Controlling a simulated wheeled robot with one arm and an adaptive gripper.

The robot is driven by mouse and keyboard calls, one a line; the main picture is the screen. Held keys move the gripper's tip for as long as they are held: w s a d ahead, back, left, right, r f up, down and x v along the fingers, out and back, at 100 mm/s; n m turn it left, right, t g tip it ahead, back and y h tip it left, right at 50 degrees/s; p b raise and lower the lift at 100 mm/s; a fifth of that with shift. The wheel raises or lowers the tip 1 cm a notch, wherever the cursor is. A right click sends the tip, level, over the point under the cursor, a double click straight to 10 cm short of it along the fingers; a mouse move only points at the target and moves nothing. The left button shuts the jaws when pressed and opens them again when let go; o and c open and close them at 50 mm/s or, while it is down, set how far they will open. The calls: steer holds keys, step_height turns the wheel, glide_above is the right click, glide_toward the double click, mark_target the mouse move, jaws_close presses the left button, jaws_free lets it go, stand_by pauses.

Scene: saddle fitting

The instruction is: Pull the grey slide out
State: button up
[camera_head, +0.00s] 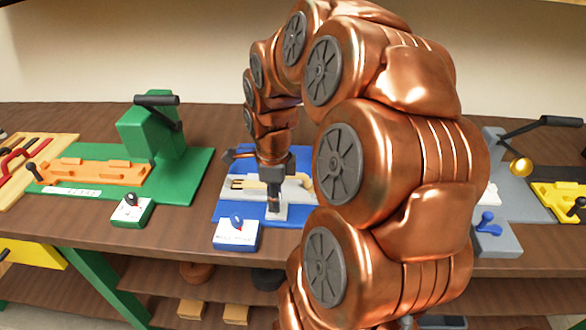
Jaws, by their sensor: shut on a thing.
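The grey slide (250,194) sits on the blue base (224,212) in the middle of the bench, with a pale tab (279,214) at its front edge. My gripper (273,205) points down over this front part and is shut on the grey slide, as far as the small view shows. The fingers hide the exact place of the grip. My arm hides the right end of the slide and of the blue base.
A green fixture (185,180) with a black-handled lever is at left. A grey fixture (498,240) and a yellow one (560,200) are at right. The bench's front edge is close.

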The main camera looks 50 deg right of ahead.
steer(key=shift+s+a+f+b, duration=0.1)
steer(key=shift+s+a+b, duration=0.2)
steer(key=shift+s+a, duration=0.25)
steer(key=shift+s+a+r+b, duration=0.1)
steer(key=shift+s+a+b, duration=0.3)
steer(key=shift+a, duration=0.4)
steer(key=shift+s+a+f+b, duration=0.1)
steer(key=shift+s+a+b, duration=0.15)
steer(key=shift+s+a, duration=0.3)
steer(key=shift+o, duration=1)
steer(key=shift+a, duration=0.3)
steer(key=o, duration=0.6)
steer(key=shift+o, duration=0.2)
step_height(320, 180, up, 2)
steer(key=shift+d, duration=0.1)
steer(key=shift+r+p, duration=0.65)
steer(key=shift+r, duration=1.45)
